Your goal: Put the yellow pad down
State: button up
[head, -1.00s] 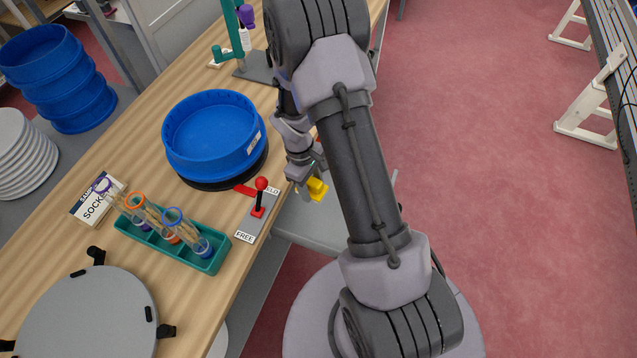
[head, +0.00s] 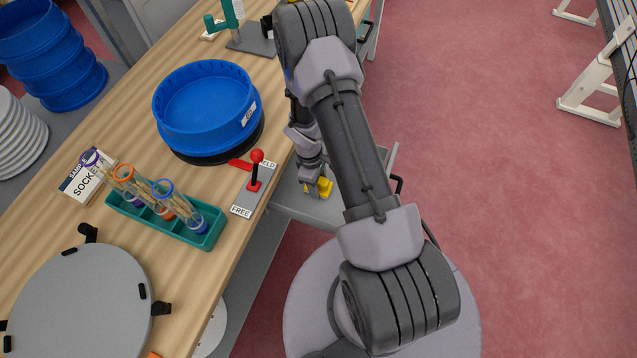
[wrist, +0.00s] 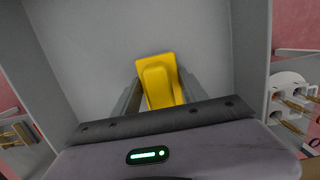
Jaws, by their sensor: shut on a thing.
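The yellow pad (wrist: 158,82) is between the two fingers of my gripper (wrist: 156,92) in the wrist view. My gripper is shut on it. Grey flat surface with raised walls, a tray or open drawer (wrist: 90,30), lies behind the pad. In the head view the yellow pad (head: 325,187) shows at the end of my arm, over the grey drawer (head: 310,208) at the bench's right edge. Whether the pad touches the drawer floor I cannot tell. My gripper (head: 314,184) is partly hidden by my arm in the head view.
Open red floor (head: 480,150) lies to the right.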

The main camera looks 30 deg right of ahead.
jog(key=o, duration=1.3)
jog(key=shift+f, duration=0.1)
jog(key=r+p, duration=0.1)
jog(key=r, duration=0.3)
jog(key=w+r+p, duration=0.1)
jog(key=r+p, duration=0.1)
jog(key=r, duration=0.2)
jog(key=a+r+p, duration=0.1)
jog(key=r+p, duration=0.1)
jog(key=r, duration=0.2)
jog(key=shift+w, duration=0.2)
jog(key=a+r+m+t, duration=0.1)
jog(key=a+r+m, duration=0.15)
jog(key=r, duration=0.85)
jog(key=a+r+m+t, duration=0.2)
jog(key=r+m, duration=0.1)
jog(key=r, duration=0.8)
jog(key=s+a+r+m+t+y, duration=0.1)
jog(key=s+a+r+m+t, duration=0.1)
jog(key=s+a+r, duration=0.3)
jog(key=s+a+r+m+t+y, duration=0.2)
jog(key=s+a+r+m, duration=0.2)
jog(key=s+r, duration=0.6)
jog(key=shift+s+a+r, duration=0.25)
jog(key=shift+a+r, duration=0.1)
jog(key=shift+r, duration=0.45)
